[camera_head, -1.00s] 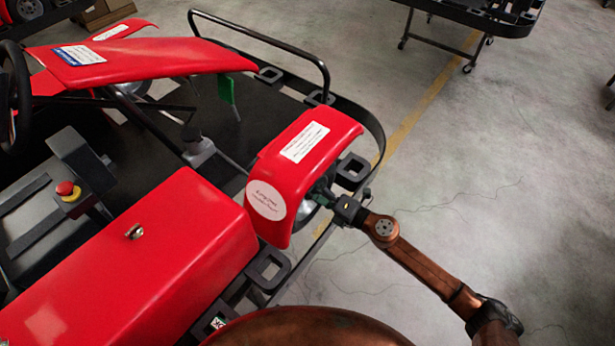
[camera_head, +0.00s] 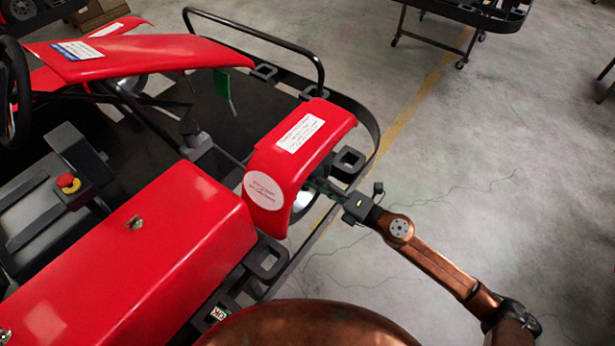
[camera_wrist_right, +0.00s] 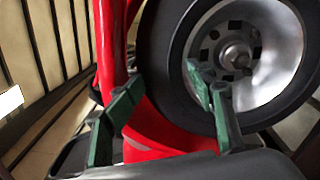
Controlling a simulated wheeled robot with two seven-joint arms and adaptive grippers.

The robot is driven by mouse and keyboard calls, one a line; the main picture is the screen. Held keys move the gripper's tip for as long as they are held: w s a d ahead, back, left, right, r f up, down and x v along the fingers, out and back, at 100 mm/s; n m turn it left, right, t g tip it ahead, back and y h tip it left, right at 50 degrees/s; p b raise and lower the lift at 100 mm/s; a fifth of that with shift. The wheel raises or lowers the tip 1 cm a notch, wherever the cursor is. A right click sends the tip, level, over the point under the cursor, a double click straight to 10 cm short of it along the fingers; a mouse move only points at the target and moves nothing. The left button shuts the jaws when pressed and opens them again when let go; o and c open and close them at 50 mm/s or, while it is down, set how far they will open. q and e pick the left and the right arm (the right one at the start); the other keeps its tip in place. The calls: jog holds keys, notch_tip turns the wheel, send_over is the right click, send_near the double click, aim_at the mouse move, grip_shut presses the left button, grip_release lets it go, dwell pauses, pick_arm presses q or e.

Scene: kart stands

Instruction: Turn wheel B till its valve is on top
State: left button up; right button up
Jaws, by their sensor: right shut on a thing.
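A wheel (camera_head: 302,201), which I take as wheel B, sits under a red fender (camera_head: 305,135) with a round white label; I cannot read a letter on it. In the right wrist view the wheel shows a black tyre (camera_wrist_right: 165,45) and a silver rim (camera_wrist_right: 275,65) with a hub nut. My right gripper (camera_head: 318,186) reaches in beside the fender from the right. In the wrist view its green-padded fingers (camera_wrist_right: 165,84) stand apart, with the tyre's edge between them, shut on the wheel. I cannot make out the valve. My left gripper is out of view.
The red kart body (camera_head: 150,255) fills the left, with a red stop button (camera_head: 68,181) and black rails. A black bumper bar (camera_head: 372,130) curves close around the fender. Another stand (camera_head: 470,12) is at the back. The floor (camera_head: 500,170) at right is clear.

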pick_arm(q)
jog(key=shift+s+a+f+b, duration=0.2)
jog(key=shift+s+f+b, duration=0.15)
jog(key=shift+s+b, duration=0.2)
pick_arm(e)
jog(key=shift+r+v, duration=0.2)
jog(key=shift+v, duration=1.25)
jog(key=shift+r+v, duration=0.25)
jog(key=shift+v, duration=1.2)
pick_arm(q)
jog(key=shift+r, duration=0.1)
